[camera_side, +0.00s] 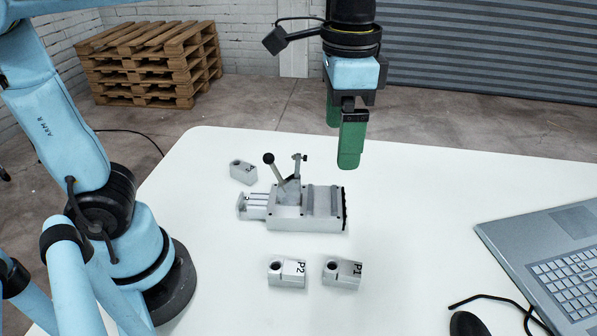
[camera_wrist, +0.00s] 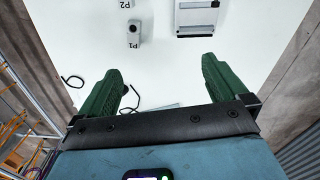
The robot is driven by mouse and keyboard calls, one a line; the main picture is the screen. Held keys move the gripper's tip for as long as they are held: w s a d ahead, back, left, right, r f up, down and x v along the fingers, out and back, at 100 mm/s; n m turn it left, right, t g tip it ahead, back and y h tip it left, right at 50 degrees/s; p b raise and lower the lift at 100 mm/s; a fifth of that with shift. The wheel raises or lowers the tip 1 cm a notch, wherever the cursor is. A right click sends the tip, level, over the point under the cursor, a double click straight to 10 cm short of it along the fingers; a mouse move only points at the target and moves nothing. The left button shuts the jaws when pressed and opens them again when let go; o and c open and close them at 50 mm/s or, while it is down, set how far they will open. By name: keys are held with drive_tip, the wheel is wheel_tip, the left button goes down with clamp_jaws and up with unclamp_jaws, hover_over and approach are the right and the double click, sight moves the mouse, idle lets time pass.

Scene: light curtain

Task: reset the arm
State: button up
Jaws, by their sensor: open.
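My gripper (camera_side: 345,135) has green fingers and hangs above the far side of the white table, behind and right of the grey clamp fixture (camera_side: 322,222). In the wrist view my gripper (camera_wrist: 160,85) is open, with its fingers wide apart and nothing between them. The fixture has a lever with a black knob and stands on the table; part of it shows at the top of the wrist view (camera_wrist: 205,18). My gripper touches nothing that I can see.
Blocks marked P2 (camera_side: 287,273) and P1 (camera_side: 343,274) lie in front of the fixture. A third grey block (camera_side: 243,172) lies behind it. A laptop (camera_side: 560,262) and black mouse (camera_side: 468,324) are at the right. The table (camera_side: 420,200) between fixture and laptop is clear.

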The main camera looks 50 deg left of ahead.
drive_tip(key=s+a+f+n, duration=0.1)
drive_tip(key=a+f+n, duration=0.2)
drive_tip(key=a, duration=0.6)
drive_tip(key=s+a+f+n, duration=0.1)
drive_tip(key=a+f+n, duration=0.2)
drive_tip(key=a, duration=0.6)
drive_tip(key=s+a+f+n, duration=0.1)
drive_tip(key=a+f+n, duration=0.2)
drive_tip(key=a, duration=0.7)
drive_tip(key=shift+n, duration=0.8)
drive_tip(key=shift+s, duration=0.1)
